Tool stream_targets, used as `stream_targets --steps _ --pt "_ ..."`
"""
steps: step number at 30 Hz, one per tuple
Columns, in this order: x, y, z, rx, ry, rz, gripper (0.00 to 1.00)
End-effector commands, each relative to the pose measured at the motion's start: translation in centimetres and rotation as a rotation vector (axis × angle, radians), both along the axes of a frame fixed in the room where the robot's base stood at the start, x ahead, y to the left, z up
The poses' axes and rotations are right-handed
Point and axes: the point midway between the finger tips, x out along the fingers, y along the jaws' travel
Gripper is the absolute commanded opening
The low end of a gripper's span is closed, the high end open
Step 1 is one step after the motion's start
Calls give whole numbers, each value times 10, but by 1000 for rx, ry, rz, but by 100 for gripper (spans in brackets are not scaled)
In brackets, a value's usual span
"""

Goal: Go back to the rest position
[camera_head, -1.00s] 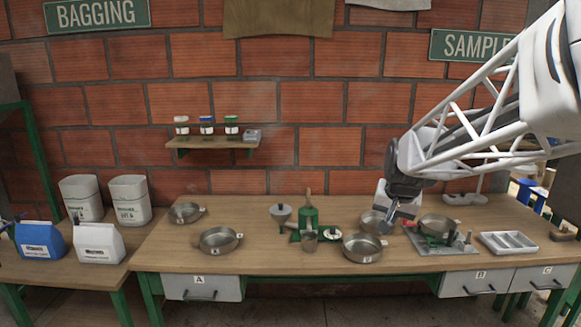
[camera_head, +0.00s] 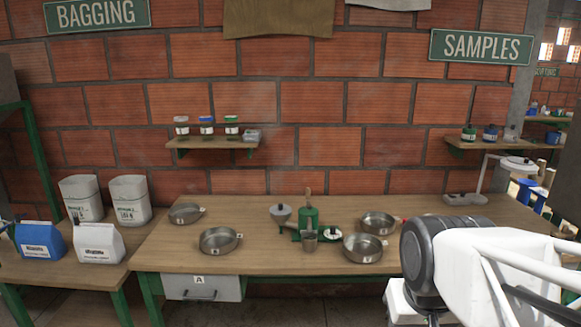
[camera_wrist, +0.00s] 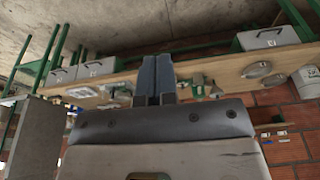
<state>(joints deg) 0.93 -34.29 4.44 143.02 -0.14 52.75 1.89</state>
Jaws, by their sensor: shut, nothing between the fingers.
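My gripper (camera_wrist: 155,78) shows in the wrist view, its two dark fingers pressed together with nothing between them. It is away from the bench and touches nothing that I can see. In the head view my arm fills the lower right and hides the right part of the wooden bench (camera_head: 270,260); the fingers are out of sight there.
Metal pans (camera_head: 220,240) stand on the bench, around a green device (camera_head: 309,217) with a funnel. Bags (camera_head: 98,243) stand on the left table. Wall shelves (camera_head: 212,143) hold small jars. The bench's drawers and edge show upside down in the wrist view.

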Motion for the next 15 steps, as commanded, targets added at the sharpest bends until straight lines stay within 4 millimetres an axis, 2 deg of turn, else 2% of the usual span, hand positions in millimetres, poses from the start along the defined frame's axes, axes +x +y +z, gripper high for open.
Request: stream_targets --steps 3,6,15 --pt "-16 1 -5 -7 7 18 0" --pt "-23 2 -8 -10 12 25 0" --pt "-25 2 -9 -11 14 27 0"
